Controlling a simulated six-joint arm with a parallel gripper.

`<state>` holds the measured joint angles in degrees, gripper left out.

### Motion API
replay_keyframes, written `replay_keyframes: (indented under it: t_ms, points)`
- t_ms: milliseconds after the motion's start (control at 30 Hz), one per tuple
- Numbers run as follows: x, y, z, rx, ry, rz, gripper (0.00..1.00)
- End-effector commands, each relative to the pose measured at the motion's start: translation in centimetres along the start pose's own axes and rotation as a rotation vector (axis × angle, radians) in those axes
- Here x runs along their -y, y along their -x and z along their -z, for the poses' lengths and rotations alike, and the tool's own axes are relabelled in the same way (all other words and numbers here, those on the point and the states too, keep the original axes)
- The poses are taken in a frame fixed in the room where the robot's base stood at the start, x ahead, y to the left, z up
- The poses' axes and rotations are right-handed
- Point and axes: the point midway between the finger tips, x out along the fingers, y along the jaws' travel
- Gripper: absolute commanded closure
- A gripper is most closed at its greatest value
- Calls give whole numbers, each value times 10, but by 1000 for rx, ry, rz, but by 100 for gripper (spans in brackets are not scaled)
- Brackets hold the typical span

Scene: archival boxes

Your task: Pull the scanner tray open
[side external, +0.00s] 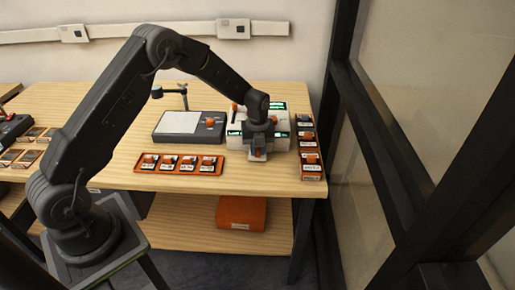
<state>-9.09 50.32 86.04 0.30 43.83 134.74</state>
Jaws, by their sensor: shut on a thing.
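The scanner (282,107) is a pale box with green lit strips, standing at the right part of the wooden table. My gripper (258,150) is at its front face, pointing down, and is shut on the scanner tray's handle. The handle is mostly hidden by my fingers; a bit of orange shows there. My wrist covers part of the scanner's front and top. How far the tray stands out from the body cannot be told from this view.
An orange tray (140,168) of several small boxes lies front left of the scanner. A dark flat device (172,137) and a small lamp (183,88) stand behind it. An orange rack (313,177) stands close at the scanner's right. An orange box (239,215) lies on the lower shelf.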

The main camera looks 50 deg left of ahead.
Motion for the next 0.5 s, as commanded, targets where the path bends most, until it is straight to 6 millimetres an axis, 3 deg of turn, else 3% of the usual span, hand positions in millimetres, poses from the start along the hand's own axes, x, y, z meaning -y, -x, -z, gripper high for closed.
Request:
replay_keyframes:
  t_ms: [267, 500]
  points:
    - [0, 1, 3, 0, -1, 0, 100]
    - [-7, 1, 49, 0, -5, 0, 100]
